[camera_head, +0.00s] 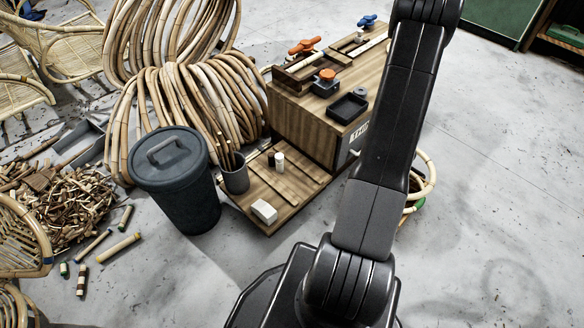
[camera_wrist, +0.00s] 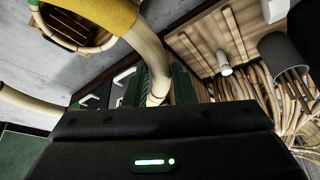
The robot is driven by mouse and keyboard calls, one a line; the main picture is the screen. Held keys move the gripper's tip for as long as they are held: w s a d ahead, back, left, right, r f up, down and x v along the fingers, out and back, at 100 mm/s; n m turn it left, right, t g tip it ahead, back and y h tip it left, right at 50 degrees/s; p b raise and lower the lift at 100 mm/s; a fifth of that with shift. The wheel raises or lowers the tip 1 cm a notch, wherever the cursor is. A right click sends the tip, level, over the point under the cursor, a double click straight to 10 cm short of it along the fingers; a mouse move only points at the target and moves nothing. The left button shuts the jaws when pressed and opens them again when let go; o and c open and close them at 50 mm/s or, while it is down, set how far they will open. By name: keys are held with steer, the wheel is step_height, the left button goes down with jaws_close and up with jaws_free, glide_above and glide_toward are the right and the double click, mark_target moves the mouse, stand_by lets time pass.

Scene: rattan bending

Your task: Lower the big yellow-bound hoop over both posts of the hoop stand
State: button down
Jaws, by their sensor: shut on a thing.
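The big yellow-bound hoop (camera_wrist: 147,47) shows in the wrist view as a thick pale rattan curve, with its yellow binding (camera_wrist: 103,11) at the top left. My gripper (camera_wrist: 160,86) has its dark green fingers shut on the pale rattan below the binding. Another pale rattan length (camera_wrist: 32,103) crosses the left edge; I cannot tell if it is the same hoop. In the head view my arm hides the gripper and most of what it holds. Rattan rings with a green band (camera_head: 425,182) show just right of my arm. Neither stand post can be made out clearly.
A wooden workbench (camera_head: 318,125) with clamps and a low platform (camera_head: 290,185) stands left of my arm. A lidded dark bin (camera_head: 172,190), a grey cup (camera_head: 235,175) and rattan coils (camera_head: 185,100) stand further left. The floor at the right is mostly clear.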

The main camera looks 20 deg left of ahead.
steer(key=s+a+f+n+g, duration=0.3)
steer(key=a+f+n, duration=0.5)
steer(key=a, duration=0.3)
steer(key=s+a+f+n+g+y, duration=0.1)
steer(key=s+a+f+n+g, duration=0.2)
steer(key=a+f+n, duration=0.6)
steer(key=shift+s+a+f+n+g, duration=0.3)
steer(key=shift+s+a+n, duration=0.5)
steer(key=shift+a+n, duration=0.25)
